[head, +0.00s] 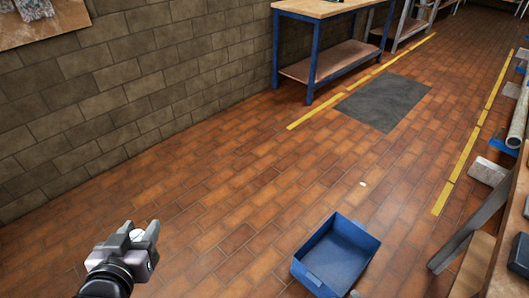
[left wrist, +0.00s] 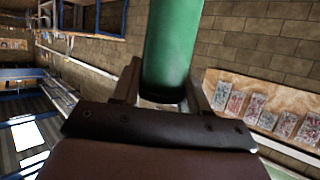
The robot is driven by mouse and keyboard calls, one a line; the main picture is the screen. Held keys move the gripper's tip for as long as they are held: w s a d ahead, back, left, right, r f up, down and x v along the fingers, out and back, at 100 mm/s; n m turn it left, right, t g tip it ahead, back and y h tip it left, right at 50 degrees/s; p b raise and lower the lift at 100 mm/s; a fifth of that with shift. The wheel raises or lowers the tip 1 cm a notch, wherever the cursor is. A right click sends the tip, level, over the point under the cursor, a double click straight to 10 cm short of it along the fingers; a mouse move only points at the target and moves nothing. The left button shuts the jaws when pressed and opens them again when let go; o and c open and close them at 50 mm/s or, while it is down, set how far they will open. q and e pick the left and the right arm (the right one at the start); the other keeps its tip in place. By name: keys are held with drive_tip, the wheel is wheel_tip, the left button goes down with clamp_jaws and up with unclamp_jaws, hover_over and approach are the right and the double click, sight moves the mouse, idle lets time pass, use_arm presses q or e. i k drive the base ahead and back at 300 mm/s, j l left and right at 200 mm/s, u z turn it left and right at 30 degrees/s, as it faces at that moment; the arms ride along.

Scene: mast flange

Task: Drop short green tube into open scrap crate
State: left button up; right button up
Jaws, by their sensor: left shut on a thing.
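My left gripper (head: 143,232) is at the lower left of the head view, above the brick floor. In the left wrist view the gripper (left wrist: 165,95) is shut on a green tube (left wrist: 172,40), which stretches from between the fingers past the top edge of the picture. In the head view the tube's green side is hidden; only a small pale round patch shows at the fingers. The open blue crate (head: 335,257) stands on the floor at the bottom, right of the gripper and well apart from it. Its visible inside looks empty.
A blue-framed bench (head: 325,50) stands against the block wall. A wooden shelf unit with pipes (head: 519,115) runs along the right edge. A dark mat (head: 385,101) lies between yellow floor lines. A small pale piece (head: 362,184) lies beyond the crate. The floor between gripper and crate is clear.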

sight(329, 264)
drive_tip(key=i+z, duration=0.1)
drive_tip(key=z, duration=0.25)
drive_tip(key=i+z, duration=0.1)
drive_tip(key=z, duration=0.25)
drive_tip(key=i+j+z, duration=0.1)
drive_tip(key=z, duration=0.25)
drive_tip(key=i+j+z, duration=0.1)
drive_tip(key=z, duration=0.25)
drive_tip(key=i+j+z, duration=0.15)
drive_tip(key=z, duration=0.2)
drive_tip(key=i+j+z, duration=0.25)
drive_tip(key=z, duration=0.15)
